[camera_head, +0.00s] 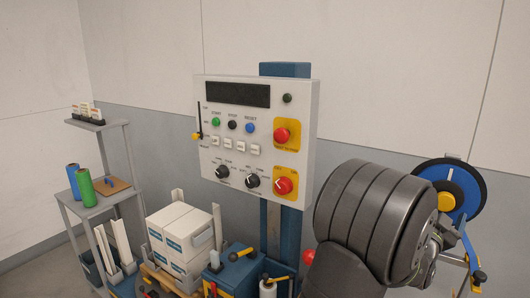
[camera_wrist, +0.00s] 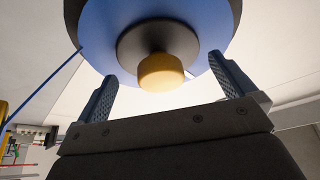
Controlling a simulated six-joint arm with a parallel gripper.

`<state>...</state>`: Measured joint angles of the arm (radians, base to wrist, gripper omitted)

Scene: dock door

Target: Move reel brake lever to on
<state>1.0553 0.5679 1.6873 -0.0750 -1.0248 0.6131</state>
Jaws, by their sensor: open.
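The reel is a black and blue disc with a yellow hub (camera_head: 446,201) at the right of the head view. In the wrist view its blue face (camera_wrist: 100,22) and yellow hub (camera_wrist: 161,72) fill the top. A blue bar with a dark end (camera_head: 469,245) hangs below the reel's right side; I cannot tell for sure whether it is the reel brake lever, nor read any on mark. My gripper (camera_wrist: 164,67) is open and empty, its two fingers apart below the reel, with the hub showing between them. In the head view my arm largely hides the gripper.
A control panel (camera_head: 231,150) with buttons and knobs stands left of my arm. Below it are yellow-handled levers (camera_head: 241,254) on a blue box and white boxes (camera_head: 182,236) on a pallet. A grey shelf (camera_head: 90,196) stands at left. The wall behind is bare.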

